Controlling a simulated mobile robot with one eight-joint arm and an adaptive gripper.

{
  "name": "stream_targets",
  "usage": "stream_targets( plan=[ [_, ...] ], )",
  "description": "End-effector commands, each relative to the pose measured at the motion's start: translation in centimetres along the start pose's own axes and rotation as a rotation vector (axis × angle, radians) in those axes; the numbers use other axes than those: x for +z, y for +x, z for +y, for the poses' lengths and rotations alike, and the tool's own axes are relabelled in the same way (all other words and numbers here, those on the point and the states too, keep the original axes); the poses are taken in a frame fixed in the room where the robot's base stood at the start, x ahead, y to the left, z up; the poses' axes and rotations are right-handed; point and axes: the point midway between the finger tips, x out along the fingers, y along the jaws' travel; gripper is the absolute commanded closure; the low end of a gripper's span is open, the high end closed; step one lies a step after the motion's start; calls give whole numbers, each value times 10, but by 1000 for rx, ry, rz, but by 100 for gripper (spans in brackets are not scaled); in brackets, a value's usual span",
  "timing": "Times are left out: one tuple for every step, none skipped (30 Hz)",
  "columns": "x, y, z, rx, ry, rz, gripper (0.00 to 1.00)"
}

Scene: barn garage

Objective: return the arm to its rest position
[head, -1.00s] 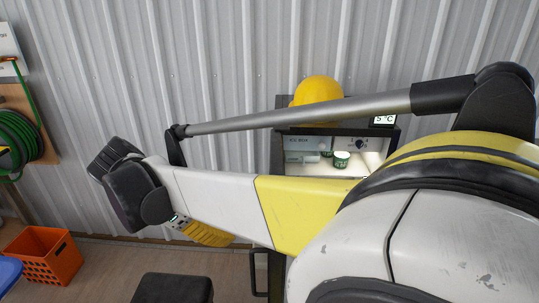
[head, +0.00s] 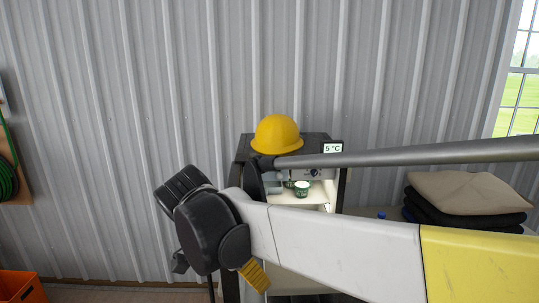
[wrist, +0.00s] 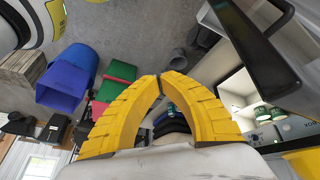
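My arm stretches across the lower right of the head view, with its black wrist joint in front of the wall, left of a small open fridge (head: 334,202). My gripper (head: 254,276) hangs below the wrist joint, and only part of its yellow fingers shows there. In the wrist view my gripper (wrist: 159,78) has its two yellow ribbed fingers curved together, tips meeting, with nothing seen between the tips. The arm hides part of the fridge's lower body.
A yellow hard hat (head: 277,134) sits on the fridge; a green-and-white tub (head: 302,189) stands inside. Folded cloths (head: 468,196) lie at right. An orange crate (head: 20,288) stands at lower left. The wrist view shows a blue bin (wrist: 67,77) and a green box (wrist: 117,84).

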Motion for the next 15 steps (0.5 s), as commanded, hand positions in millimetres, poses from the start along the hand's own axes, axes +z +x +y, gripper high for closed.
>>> stream_targets(
  plan=[
    [-10, 10, 12, -18, -34, -22, 100],
    [-15, 16, 19, -34, -63, -37, 100],
    [-22, 23, 29, -58, -105, -55, 100],
    [-28, 30, 37, -80, -138, -68, 100],
    [-33, 36, 46, -106, -174, -80, 100],
    [-40, 47, 60, -144, -225, -94, 100],
    [-44, 55, 71, -177, -266, -100, 100],
    [-48, 63, 82, -214, -306, -103, 100],
    [-51, 74, 96, -262, -361, -100, 100],
    [-54, 82, 107, -298, -399, -92, 100],
    [-55, 89, 117, -334, -437, -79, 100],
    [-56, 99, 129, -378, -485, -57, 100],
    [-56, 106, 138, -409, -518, -36, 100],
    [-56, 113, 146, -438, -548, -13, 100],
    [-56, 122, 156, -469, -584, 20, 100]
  ],
)
